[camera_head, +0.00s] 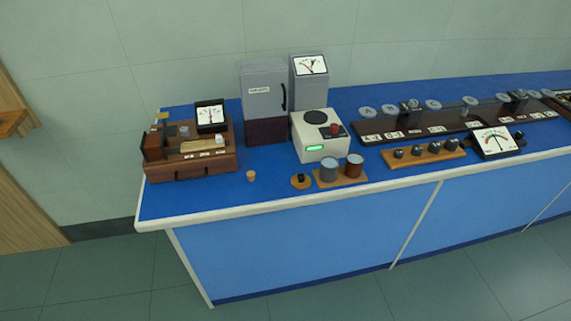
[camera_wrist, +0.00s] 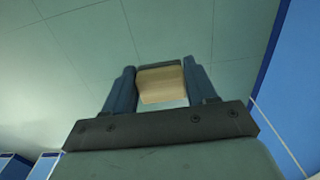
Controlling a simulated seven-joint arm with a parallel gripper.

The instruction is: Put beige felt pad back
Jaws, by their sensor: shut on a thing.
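The beige felt pad (camera_wrist: 161,86) is between the two fingers of my gripper (camera_wrist: 160,76) in the wrist view. It looks like a pale block with a dark strip along its upper edge. My gripper is shut on it and holds it against a background of grey-green tiles, clear of any surface. My gripper and the held pad do not show in the head view. On the left end of the bench in the head view stands a brown wooden instrument box (camera_head: 190,166) with a pale beige piece (camera_head: 201,145) on top.
The blue bench (camera_head: 212,203) carries a grey cabinet (camera_head: 262,90), a white device (camera_head: 322,140), two cups (camera_head: 329,169) on a wooden base, and a long dark rail (camera_head: 440,131) with discs. A small cork (camera_head: 251,176) stands near the front. Bare bench lies around the cork.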

